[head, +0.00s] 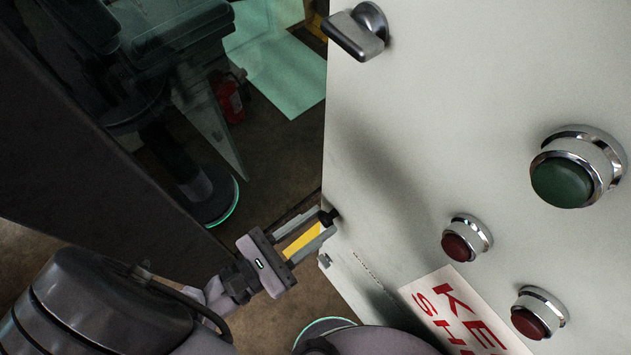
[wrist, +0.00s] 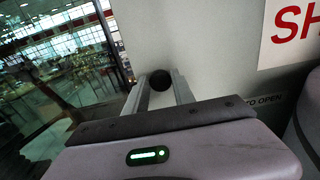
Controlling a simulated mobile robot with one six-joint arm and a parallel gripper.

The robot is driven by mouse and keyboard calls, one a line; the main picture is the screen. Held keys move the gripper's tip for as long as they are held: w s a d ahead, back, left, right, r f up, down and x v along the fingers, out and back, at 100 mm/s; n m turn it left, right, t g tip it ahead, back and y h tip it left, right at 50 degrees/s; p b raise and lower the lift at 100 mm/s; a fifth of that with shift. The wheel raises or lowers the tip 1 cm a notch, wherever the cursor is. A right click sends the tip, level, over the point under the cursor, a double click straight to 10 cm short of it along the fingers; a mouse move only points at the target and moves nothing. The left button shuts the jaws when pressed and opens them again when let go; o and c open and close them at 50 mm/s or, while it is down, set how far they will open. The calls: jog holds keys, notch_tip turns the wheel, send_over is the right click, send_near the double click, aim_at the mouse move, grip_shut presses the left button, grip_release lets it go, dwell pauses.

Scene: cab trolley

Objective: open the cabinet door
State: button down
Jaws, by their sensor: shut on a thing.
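The cabinet door (head: 390,120) appears to be the pale panel filling the right of the head view; it also shows in the wrist view (wrist: 215,45). A small round black knob (head: 331,215) sits near its left edge, and in the wrist view the knob (wrist: 160,80) lies between the fingertips. My gripper (head: 322,222) is shut on the knob, with one finger on each side of it. The gripper comes in from the lower left. How far the door stands from its frame cannot be told.
A metal turn handle (head: 356,32) sticks out at the top edge. A green button (head: 562,182) and two red buttons (head: 461,244) project from the panel. A red-lettered label (head: 455,310) is at the bottom. A dark reflective surface (head: 120,170) lies to the left.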

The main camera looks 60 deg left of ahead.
jog(key=c, duration=1.1)
grip_release()
jog(key=s, duration=0.5)
jog(key=s+d+b, duration=0.1)
jog(key=s, duration=1.1)
jog(key=shift+s+d+b, duration=0.1)
jog(key=shift+d+b, duration=0.2)
jog(key=shift+d, duration=0.05)
